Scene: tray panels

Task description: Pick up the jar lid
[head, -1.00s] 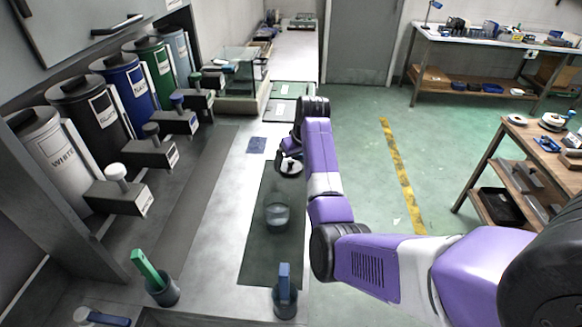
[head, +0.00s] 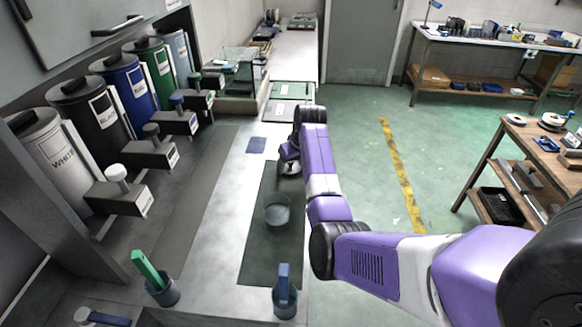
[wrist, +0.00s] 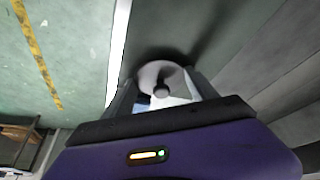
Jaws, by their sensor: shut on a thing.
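The jar lid (head: 289,169) is a small pale grey disc with a dark knob, at the far end of the dark green mat (head: 262,255) in the head view. In the wrist view the lid (wrist: 150,71) sits between the fingers, knob towards the camera. My gripper (wrist: 161,84) is shut on it; in the head view the gripper (head: 288,153) is right over the lid and partly hides it. Whether the lid is clear of the mat, I cannot tell.
Labelled bins, such as the white one (head: 52,160), line the left wall, with several dispensers in front. A cup with a green-handled tool (head: 148,268) and one with a blue-handled tool (head: 284,285) stand near.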

